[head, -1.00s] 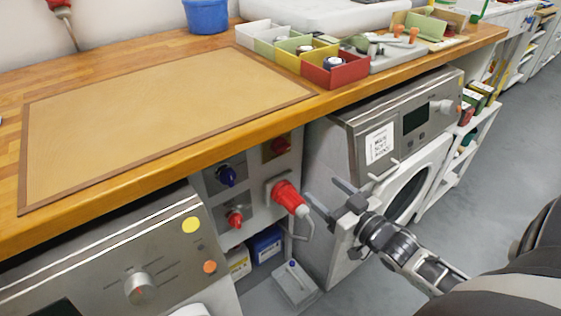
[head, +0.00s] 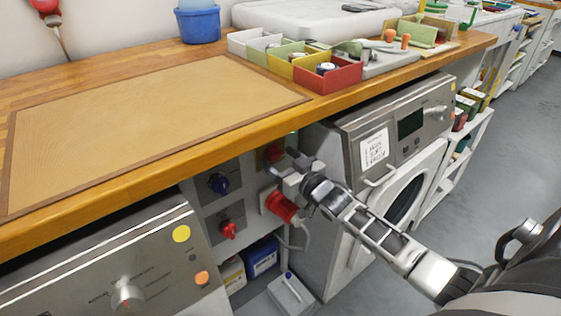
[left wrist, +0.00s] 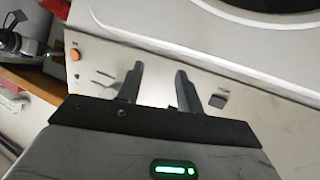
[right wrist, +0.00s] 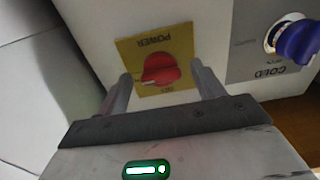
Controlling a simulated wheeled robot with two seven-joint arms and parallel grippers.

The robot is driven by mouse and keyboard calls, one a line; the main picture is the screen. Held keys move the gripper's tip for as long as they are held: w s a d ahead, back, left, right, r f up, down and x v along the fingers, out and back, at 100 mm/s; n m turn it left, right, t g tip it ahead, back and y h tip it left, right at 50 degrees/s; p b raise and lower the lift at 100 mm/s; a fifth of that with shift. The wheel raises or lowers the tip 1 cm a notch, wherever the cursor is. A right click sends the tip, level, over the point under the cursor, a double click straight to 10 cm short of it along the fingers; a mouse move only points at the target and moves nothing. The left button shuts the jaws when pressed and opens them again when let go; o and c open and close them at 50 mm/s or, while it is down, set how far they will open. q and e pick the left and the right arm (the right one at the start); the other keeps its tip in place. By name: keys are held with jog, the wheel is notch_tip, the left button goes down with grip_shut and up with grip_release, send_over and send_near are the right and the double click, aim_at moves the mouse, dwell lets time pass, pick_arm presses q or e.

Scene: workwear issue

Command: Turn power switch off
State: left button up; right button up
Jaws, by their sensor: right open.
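The power switch is a red knob on a yellow plate marked POWER; it shows in the right wrist view (right wrist: 160,69) and on the panel under the bench in the head view (head: 273,153). My right gripper (head: 281,163) is open in front of the switch. In the right wrist view the fingers (right wrist: 160,88) stand on either side of the knob, with nothing gripped; whether they touch it I cannot tell. My left gripper (left wrist: 157,83) is open and empty in the left wrist view, facing a white appliance front; it is not in the head view.
A blue knob (head: 218,184) marked COLD, a red knob (head: 229,230) and a red plug (head: 280,206) are close to the switch. The wooden worktop (head: 150,165) overhangs the panel. Appliances flank it: a washer (head: 350,210) at right, a control panel (head: 120,270) at left.

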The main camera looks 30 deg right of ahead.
jog(key=shift+w, duration=0.1)
jog(key=c, duration=1)
jog(key=shift+n, duration=0.3)
jog(key=n+p, duration=0.1)
jog(key=n, duration=0.8)
jog(key=shift+p, duration=0.35)
jog(key=n, duration=0.4)
jog(key=shift+d+n+b, duration=0.1)
jog(key=shift+n+b, duration=0.55)
jog(key=shift+n, duration=1.75)
